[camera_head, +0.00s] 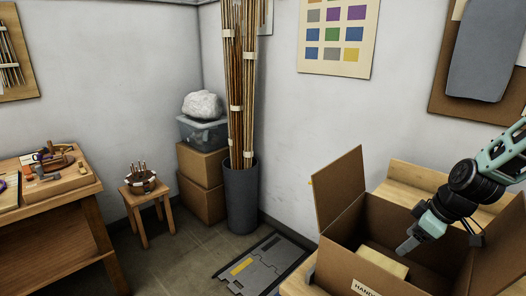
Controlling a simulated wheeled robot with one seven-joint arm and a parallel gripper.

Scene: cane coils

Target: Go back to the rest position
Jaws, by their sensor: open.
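My gripper (412,246) is at the lower right, at the end of my green and black arm. It points down and to the left, over the open cardboard box (341,262). Its fingers are small in this view, and they are apart. A pale tan block-like item (381,262) lies inside the box, below and left of the gripper. I see nothing held between the fingers. The box's flaps stand open, and its right side is partly hidden by my arm.
A wooden workbench (60,207) with tools stands at the left. A dark bin (241,200) holds tall canes beside stacked cardboard boxes (203,182). A grey floor mat (262,262) lies left of the open box.

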